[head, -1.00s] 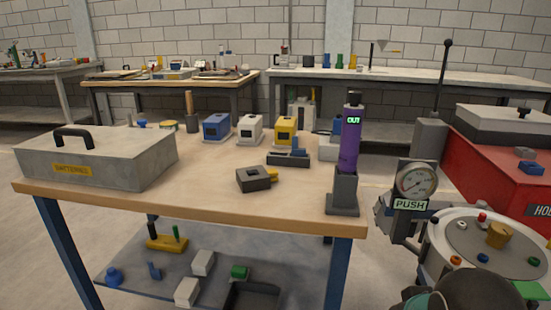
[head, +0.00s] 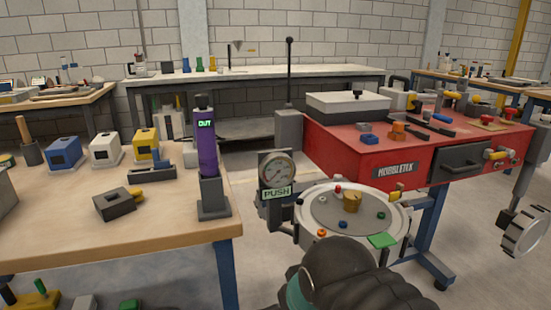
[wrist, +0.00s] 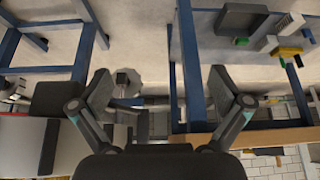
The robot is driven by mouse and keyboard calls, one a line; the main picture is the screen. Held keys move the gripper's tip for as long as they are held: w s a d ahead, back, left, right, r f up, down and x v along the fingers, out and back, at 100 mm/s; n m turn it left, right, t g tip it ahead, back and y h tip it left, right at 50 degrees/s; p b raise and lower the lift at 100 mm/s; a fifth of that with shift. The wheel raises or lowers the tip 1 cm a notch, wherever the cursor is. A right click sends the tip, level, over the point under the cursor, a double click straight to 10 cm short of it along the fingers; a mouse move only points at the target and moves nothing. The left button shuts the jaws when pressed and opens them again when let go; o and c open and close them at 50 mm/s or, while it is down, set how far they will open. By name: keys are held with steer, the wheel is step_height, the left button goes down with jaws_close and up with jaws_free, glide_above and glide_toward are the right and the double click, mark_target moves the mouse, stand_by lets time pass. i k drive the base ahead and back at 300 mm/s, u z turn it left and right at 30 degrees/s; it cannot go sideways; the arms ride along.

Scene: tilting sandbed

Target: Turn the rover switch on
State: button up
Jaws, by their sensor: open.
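I cannot make out which part is the rover switch in either view. A purple device (head: 207,150) with a lit green OUT display stands upright in a grey stand on the wooden bench. In the wrist view, my gripper (wrist: 160,82) is open, its two fingers spread wide with nothing between them. It points at the floor and bench legs and touches nothing that I can see.
The wooden bench (head: 120,232) at left bears blue, white and yellow boxes. A red cabinet (head: 400,160) with loose tools on top stands at right, behind the drum. A long white bench (head: 255,80) stands at the back. Open floor shows right of the cabinet.

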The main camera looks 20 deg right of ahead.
mark_target(487, 119)
steer(key=z, duration=1.25)
